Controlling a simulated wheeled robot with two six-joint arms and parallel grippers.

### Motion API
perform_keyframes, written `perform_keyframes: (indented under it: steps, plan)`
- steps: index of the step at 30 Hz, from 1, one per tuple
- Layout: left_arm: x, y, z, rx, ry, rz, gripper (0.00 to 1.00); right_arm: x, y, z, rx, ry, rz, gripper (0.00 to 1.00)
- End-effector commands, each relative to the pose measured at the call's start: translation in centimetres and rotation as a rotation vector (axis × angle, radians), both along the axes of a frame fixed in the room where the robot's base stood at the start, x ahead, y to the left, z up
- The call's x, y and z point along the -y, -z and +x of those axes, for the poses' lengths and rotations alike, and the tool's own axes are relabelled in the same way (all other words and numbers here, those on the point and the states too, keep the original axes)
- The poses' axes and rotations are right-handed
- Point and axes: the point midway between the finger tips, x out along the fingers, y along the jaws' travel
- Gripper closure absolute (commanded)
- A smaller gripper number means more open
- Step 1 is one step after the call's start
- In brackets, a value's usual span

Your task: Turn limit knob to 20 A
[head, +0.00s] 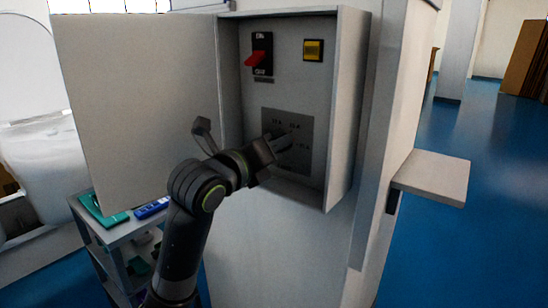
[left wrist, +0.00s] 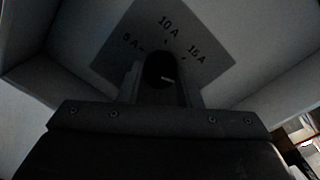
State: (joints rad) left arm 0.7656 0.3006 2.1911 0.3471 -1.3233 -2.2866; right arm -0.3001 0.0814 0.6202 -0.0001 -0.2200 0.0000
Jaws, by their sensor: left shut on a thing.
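The limit knob (left wrist: 158,70) is dark and round, with a short white pointer line. In the left wrist view the line points to the right, below the 15 A mark. The dial plate (head: 302,120) is grey and sits low inside the open wall box; its 5 A, 10 A and 15 A marks show in the left wrist view, and I see no 20 A mark there. My left gripper (head: 279,144) is shut on the knob, its fingers on either side of it. In the head view the gripper hides the knob. My right gripper is not in view.
Above the plate are a red switch lever (head: 256,59) and a yellow button (head: 313,49). The box door (head: 140,110) stands open on the left. A grey shelf (head: 435,174) juts out at right. A cart (head: 128,229) with small items stands at lower left.

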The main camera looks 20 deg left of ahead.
Motion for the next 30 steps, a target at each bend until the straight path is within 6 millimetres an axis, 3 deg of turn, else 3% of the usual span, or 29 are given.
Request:
perform_keyframes:
  steps: [12,21,30]
  plan:
    - [0.0,0.4,0.0,0.095,0.001,0.279,0.92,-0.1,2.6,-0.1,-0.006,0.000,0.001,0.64]
    - [0.0,0.4,0.1,0.124,0.002,0.363,0.92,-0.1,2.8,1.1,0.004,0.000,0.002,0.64]
    - [0.0,0.3,0.1,0.129,0.002,0.377,0.92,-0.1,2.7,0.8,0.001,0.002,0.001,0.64]
